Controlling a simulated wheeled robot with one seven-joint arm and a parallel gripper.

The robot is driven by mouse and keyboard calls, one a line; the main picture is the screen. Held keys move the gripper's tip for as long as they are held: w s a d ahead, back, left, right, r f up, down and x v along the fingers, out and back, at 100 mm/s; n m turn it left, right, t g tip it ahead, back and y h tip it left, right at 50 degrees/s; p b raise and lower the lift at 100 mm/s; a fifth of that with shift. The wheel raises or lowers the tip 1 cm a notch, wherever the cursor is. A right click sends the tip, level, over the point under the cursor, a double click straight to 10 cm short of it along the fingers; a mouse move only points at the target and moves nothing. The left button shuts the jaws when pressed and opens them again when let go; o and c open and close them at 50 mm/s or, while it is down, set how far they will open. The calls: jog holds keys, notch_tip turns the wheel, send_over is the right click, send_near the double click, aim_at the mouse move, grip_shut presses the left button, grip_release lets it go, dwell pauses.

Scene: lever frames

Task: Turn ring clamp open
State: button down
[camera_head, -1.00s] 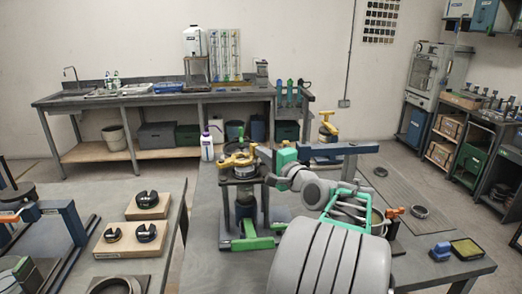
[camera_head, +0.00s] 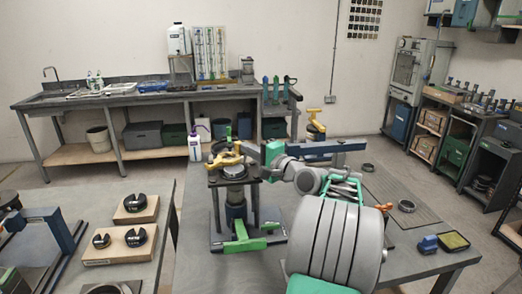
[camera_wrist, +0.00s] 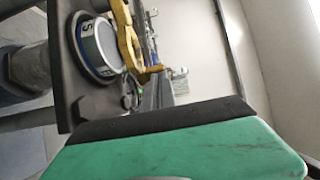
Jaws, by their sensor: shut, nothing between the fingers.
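A yellow ring clamp (camera_head: 225,160) sits on top of a dark fixture (camera_head: 233,180) with green parts at its foot, on the grey table. In the wrist view the yellow clamp (camera_wrist: 128,40) lies beside a round part (camera_wrist: 97,45) with a white and blue rim, set in a dark plate. My gripper (camera_head: 261,162), green with dark fingers, is shut and empty just right of the clamp. The wrist view shows its dark finger (camera_wrist: 160,120) close below the clamp's end. I cannot tell whether they touch.
A second fixture with a yellow top (camera_head: 315,127) stands behind the blue bar (camera_head: 325,146). The left table (camera_head: 80,190) holds wooden blocks with black round parts.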

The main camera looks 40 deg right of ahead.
jog(key=shift+w+a+r+p, duration=0.1)
jog(key=shift+w+r+p, duration=0.15)
jog(key=shift+w, duration=0.5)
jog(key=shift+w+f+p, duration=0.15)
jog(key=shift+w+p, duration=0.25)
jog(key=shift+w, duration=0.55)
